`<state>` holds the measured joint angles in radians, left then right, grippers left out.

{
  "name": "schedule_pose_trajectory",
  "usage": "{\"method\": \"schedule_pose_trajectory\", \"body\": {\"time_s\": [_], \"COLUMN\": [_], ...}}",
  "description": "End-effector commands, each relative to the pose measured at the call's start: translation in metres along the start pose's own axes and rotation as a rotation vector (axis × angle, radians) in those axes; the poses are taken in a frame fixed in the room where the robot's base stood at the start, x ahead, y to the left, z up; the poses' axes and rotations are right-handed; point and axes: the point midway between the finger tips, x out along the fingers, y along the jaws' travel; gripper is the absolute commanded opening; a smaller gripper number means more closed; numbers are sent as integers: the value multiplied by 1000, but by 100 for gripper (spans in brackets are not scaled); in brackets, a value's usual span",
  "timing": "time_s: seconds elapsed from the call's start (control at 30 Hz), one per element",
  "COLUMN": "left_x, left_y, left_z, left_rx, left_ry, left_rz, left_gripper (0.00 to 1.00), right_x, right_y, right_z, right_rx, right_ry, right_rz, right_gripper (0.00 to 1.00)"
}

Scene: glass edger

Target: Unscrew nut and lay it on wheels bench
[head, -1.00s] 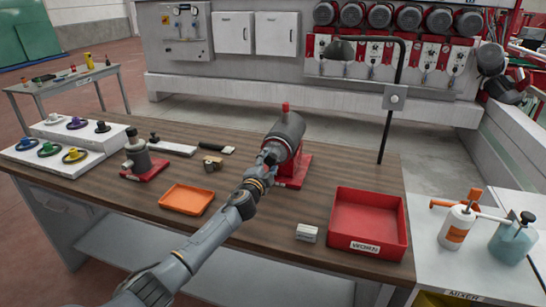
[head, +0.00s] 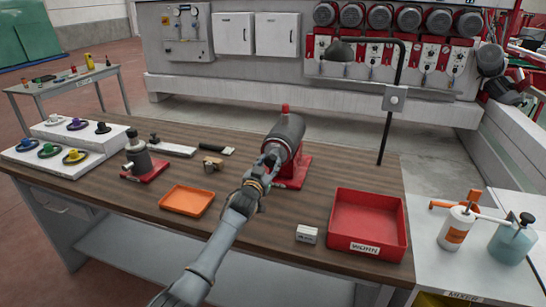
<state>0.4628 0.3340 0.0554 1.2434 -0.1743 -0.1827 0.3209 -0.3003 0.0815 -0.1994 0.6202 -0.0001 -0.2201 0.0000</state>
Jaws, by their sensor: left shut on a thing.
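A grey spindle (head: 287,130) on a red stand (head: 296,173) stands on the wooden-topped bench (head: 270,246). My left gripper (head: 270,158) is at the near end of the spindle, its fingers shut on a small part there, which I take to be the nut. The fingers and wrist hide most of that part, so I cannot tell whether it is still on the thread. Several coloured wheels, such as a yellow one (head: 75,156), sit on a white stepped rack (head: 62,170) at the bench's left. My right gripper is not in view.
An orange tray (head: 187,201) lies left of my left arm. A red bin (head: 368,223) and a small white block (head: 306,234) are to its right. A second grey device (head: 138,155) stands near the rack. A lamp post (head: 389,130) rises behind.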

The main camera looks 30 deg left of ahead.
Motion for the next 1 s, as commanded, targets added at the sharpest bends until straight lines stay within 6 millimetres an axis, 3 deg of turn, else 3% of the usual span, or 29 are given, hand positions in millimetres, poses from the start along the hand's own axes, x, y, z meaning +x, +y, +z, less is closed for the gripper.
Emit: {"method": "schedule_pose_trajectory", "body": {"time_s": [0.2,0.5,0.6,0.83,0.87,0.93,1.0], "left_x": [-1,-1,-1,-1,-1,-1,-1], "left_y": [1,1,1,1,1,1,1], "left_z": [-1,1,1,1,1,1,1], "left_rx": [-550,-1217,-1315,-1328,-1327,-1326,-1325], "left_ry": [-4,-3,-3,-4,-4,-4,-4], "left_rz": [0,-1,-1,0,0,0,0], "left_gripper": [1,1,1,1,43,55,55], "right_x": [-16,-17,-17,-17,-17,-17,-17], "right_y": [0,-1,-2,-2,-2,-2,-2], "right_z": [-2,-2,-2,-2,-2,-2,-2], "right_rx": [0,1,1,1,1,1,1], "right_ry": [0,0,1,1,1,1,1], "right_rz": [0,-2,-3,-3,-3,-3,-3], "right_gripper": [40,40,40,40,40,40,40]}}
